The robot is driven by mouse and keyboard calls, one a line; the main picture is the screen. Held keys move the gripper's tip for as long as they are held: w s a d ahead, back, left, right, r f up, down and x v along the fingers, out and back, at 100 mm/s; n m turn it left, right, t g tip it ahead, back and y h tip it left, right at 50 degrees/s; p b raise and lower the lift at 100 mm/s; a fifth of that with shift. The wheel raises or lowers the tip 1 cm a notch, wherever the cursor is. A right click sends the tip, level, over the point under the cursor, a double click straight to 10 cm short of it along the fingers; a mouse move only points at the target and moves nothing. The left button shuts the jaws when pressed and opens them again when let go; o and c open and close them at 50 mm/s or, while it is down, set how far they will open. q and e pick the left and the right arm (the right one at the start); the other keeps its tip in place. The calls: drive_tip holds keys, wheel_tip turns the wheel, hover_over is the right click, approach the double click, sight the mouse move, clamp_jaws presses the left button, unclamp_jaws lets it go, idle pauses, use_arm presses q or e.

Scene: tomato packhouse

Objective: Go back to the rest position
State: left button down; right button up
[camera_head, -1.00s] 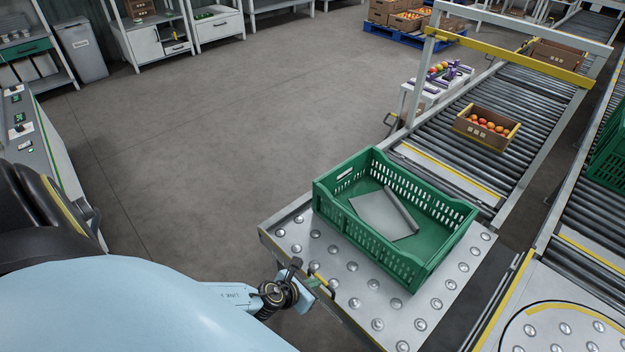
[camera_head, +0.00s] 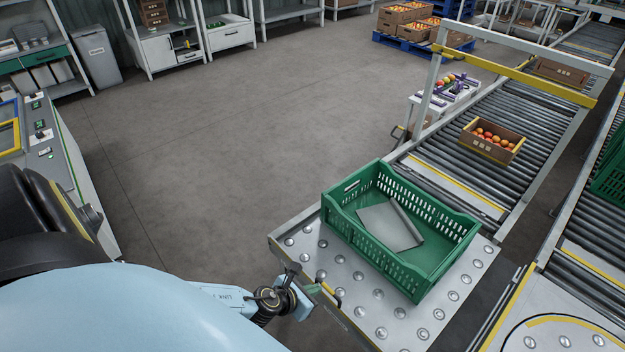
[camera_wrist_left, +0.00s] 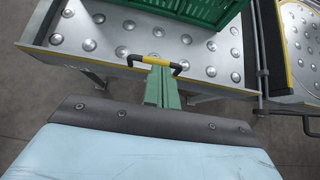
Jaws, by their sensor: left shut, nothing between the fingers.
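My left gripper (camera_head: 315,288) is at the near left edge of the steel ball-transfer table (camera_head: 385,330). Its green fingers also show in the left wrist view (camera_wrist_left: 162,84), shut together and empty. The fingertips point at a yellow and black handle (camera_wrist_left: 158,63) on the table's edge; I cannot tell whether they touch it. The handle also shows in the head view (camera_head: 331,294). My light blue left arm fills the lower left of the head view. My right gripper is in neither view.
A green crate (camera_head: 448,262) with a grey sheet inside stands on the ball table. A roller conveyor (camera_head: 470,175) carries a box of tomatoes (camera_head: 492,140). A bench (camera_head: 75,190) stands at the left. Open grey floor (camera_head: 220,150) lies between.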

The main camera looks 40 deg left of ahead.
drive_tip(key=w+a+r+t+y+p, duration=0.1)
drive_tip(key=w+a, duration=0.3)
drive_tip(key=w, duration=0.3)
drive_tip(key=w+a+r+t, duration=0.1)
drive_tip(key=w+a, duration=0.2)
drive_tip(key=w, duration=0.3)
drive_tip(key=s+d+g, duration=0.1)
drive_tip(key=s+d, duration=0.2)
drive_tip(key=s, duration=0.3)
use_arm(q)
drive_tip(key=s+a+f+n+g+y+b, duration=0.2)
drive_tip(key=s+f+n+g+b, duration=0.15)
drive_tip(key=s+f+n, duration=1.2)
drive_tip(key=s+d+f+n+g+b, duration=0.1)
drive_tip(key=s+d+f+n+g, duration=0.1)
drive_tip(key=s+n, duration=0.6)
drive_tip(key=s+d+f+n+g+b, duration=0.1)
drive_tip(key=s+d+f+n+g, duration=0.2)
drive_tip(key=s+n, duration=0.6)
wheel_tip(320, 180, down, 2)
drive_tip(key=n, duration=0.2)
drive_tip(key=shift+d+n+g+h, duration=0.3)
drive_tip(key=shift+d+n+g, duration=0.05)
drive_tip(key=shift+d, duration=0.05)
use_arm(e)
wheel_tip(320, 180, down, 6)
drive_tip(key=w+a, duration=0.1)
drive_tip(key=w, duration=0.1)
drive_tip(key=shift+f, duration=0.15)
